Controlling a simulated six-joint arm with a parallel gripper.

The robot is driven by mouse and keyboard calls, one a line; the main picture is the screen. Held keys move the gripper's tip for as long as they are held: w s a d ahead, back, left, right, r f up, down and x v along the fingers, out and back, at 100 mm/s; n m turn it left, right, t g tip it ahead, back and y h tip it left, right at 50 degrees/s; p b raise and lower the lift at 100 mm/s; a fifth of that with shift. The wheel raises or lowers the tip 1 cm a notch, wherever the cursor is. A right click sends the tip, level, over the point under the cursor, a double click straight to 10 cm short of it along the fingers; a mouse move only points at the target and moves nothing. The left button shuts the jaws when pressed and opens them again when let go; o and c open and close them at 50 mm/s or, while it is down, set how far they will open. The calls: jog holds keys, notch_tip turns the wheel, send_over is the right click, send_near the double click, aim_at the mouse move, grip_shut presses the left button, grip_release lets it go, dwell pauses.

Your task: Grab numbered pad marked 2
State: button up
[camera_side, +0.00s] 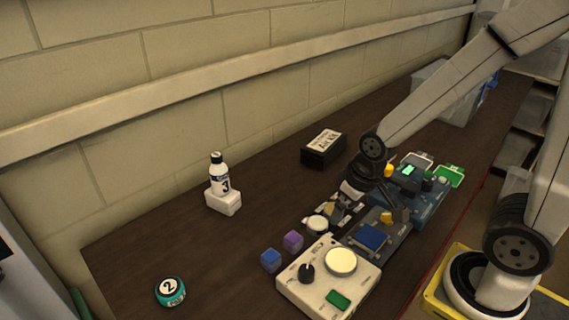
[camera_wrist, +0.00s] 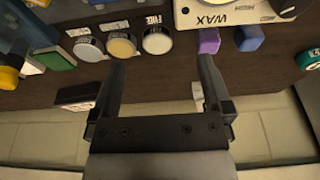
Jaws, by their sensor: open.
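The pad marked 2 (camera_side: 170,291) is a round teal puck with a white numbered top. It lies alone on the dark bench at the front left in the side view. In the wrist view a teal piece of it (camera_wrist: 307,59) shows at the right edge, partly cut off. My gripper (camera_wrist: 162,62) is open and empty, its two black fingers apart over the bench. In the side view my gripper (camera_side: 344,203) hangs over the middle of the bench, well to the right of the pad and far from touching it.
A purple cube (camera_side: 293,241), a blue cube (camera_side: 271,260) and a white WAX unit (camera_side: 318,285) stand between gripper and pad. A bottle marked 3 (camera_side: 219,175) stands on a white block near the wall. A black box (camera_side: 323,148) is behind. Bench around the pad is clear.

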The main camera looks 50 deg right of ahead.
jog(key=shift+w+v, duration=0.5)
jog(key=shift+v, duration=1.8)
jog(key=m+g+y, duration=0.1)
jog(key=m+y, duration=1.3)
jog(key=m, duration=0.5)
send_over(179, 281)
jog(key=d, duration=0.5)
jog(key=f, duration=1.1)
jog(key=shift+s+d, duration=0.1)
jog(key=shift+s, duration=0.15)
jog(key=shift+f, duration=0.45)
jog(key=shift+x, duration=1.3)
jog(key=shift+f, duration=0.1)
jog(key=shift+f+x, duration=0.1)
jog(key=shift+x, duration=1.2)
jog(key=shift+f+x, duration=0.15)
jog(key=shift+x, duration=1.15)
jog(key=shift+d, duration=0.1)
